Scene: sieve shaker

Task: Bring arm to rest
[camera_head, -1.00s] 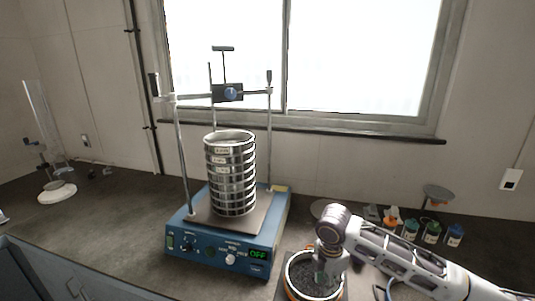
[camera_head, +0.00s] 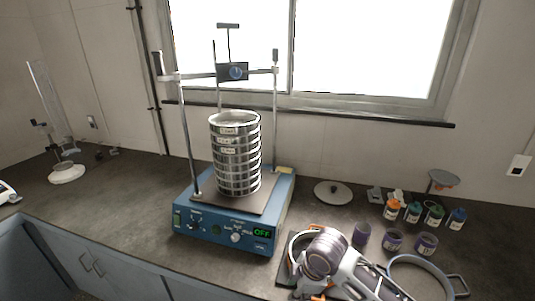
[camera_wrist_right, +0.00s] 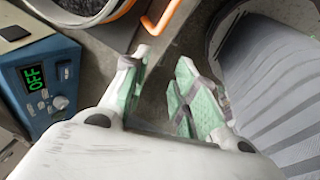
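My right arm reaches in from the lower right in the head view, its wrist bent over the bench's front edge, and the gripper is mostly hidden there. In the right wrist view my right gripper (camera_wrist_right: 160,85) has its two green-padded fingers apart with nothing between them. My left arm and gripper are out of view. The blue sieve shaker (camera_head: 215,236) carries an upright stack of metal sieves (camera_head: 237,155) and its display reads OFF. It also shows in the right wrist view (camera_wrist_right: 45,95).
A round lid (camera_head: 333,193), several small jars (camera_head: 413,212), purple-looking cups (camera_head: 392,241) and a ring-shaped sieve or pan (camera_head: 437,272) crowd the right side. The bench left of the shaker is mostly clear.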

